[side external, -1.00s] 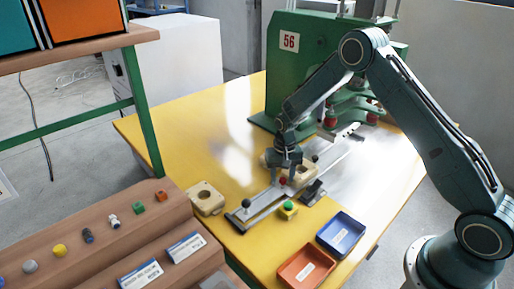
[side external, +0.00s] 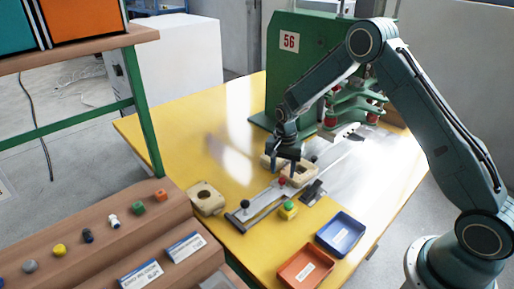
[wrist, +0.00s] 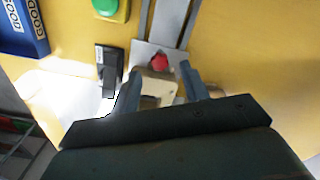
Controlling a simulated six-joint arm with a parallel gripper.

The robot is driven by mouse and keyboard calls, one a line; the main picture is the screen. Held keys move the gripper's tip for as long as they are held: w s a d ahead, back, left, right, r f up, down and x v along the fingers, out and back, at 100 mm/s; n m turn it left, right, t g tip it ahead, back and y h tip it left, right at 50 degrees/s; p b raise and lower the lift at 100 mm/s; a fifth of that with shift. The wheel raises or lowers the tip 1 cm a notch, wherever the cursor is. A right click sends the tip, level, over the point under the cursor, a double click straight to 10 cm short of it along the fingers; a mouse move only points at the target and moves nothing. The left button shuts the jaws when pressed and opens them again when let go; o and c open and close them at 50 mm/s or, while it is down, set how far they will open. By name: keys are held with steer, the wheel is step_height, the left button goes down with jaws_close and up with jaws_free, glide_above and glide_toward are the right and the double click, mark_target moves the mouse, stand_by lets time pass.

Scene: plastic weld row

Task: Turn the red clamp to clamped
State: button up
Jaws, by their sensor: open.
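The red clamp (wrist: 159,62) shows as a small red knob in the wrist view, just beyond and between my fingertips. In the side view its red knob (side external: 282,181) sits on the metal rail, at the near edge of a beige fixture block (side external: 299,175). My gripper (side external: 284,158) is open, above the beige block and slightly behind the red knob. In the wrist view my gripper's two fingers (wrist: 160,85) are spread apart over the beige block, with nothing visibly held. I cannot tell whether a finger touches the knob, or the clamp's exact angle.
A black-knobbed rail end (side external: 245,204), a green button (side external: 288,208) and a dark device (side external: 312,192) are close by. Blue (side external: 341,233) and orange (side external: 306,266) trays stand in front. A green press (side external: 300,65) stands behind.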

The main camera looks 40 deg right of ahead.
step_height(320, 180, up, 11)
steer(key=n+t, duration=0.3)
steer(key=n, duration=0.8)
glide_toward(282, 180)
steer(key=s+d+f, duration=0.1)
steer(key=s, duration=0.1)
steer(key=s+f+n+t, duration=0.1)
steer(key=s+n+t, duration=0.3)
steer(key=s+n, duration=0.4)
steer(key=shift+s+n, duration=0.15)
steer(key=shift+n, duration=1.45)
steer(key=shift+f, duration=0.1)
